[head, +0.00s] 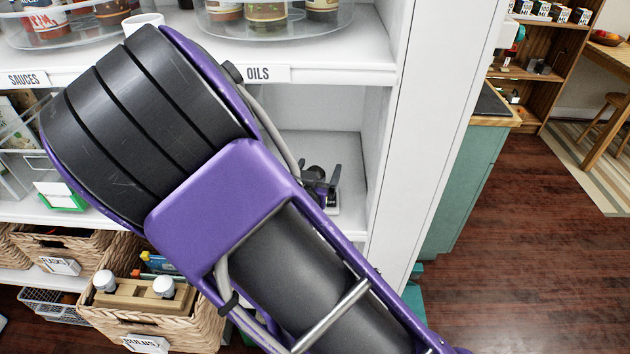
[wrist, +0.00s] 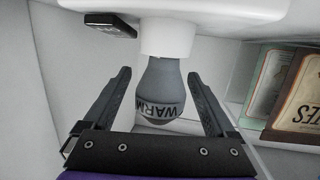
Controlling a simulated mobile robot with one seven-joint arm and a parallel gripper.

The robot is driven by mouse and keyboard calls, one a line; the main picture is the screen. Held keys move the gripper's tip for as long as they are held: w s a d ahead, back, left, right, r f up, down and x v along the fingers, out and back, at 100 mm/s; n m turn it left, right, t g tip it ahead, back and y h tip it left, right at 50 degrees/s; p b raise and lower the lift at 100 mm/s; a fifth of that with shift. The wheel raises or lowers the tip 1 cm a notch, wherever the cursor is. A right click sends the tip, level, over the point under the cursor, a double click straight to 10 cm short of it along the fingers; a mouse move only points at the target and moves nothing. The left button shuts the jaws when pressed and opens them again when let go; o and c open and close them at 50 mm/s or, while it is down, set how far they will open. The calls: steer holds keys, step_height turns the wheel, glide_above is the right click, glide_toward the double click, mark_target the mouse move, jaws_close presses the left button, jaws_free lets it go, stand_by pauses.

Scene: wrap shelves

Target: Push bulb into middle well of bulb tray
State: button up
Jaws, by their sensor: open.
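The bulb (wrist: 160,85), grey with the word WARM on it, hangs base-up from a white socket (wrist: 167,38) in the wrist view. My gripper (wrist: 159,73) is open, with one finger on each side of the bulb and visible gaps to both. In the head view my gripper (head: 322,176) is small, inside the shelf bay under the OILS label. The wooden bulb tray (head: 135,297) sits in a wicker basket at lower left. Two white-topped bulbs (head: 104,281) stand in it, with a space between them. The middle well's opening cannot be made out.
My arm covers much of the head view. The white shelf's right side panel (head: 430,130) stands close to my gripper. A dark small device (wrist: 110,23) is at the wrist view's upper left, and boxes (wrist: 300,95) stand at right. More baskets (head: 62,247) are at left.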

steer(key=shift+w, duration=0.2)
jaws_close()
stand_by(0.3)
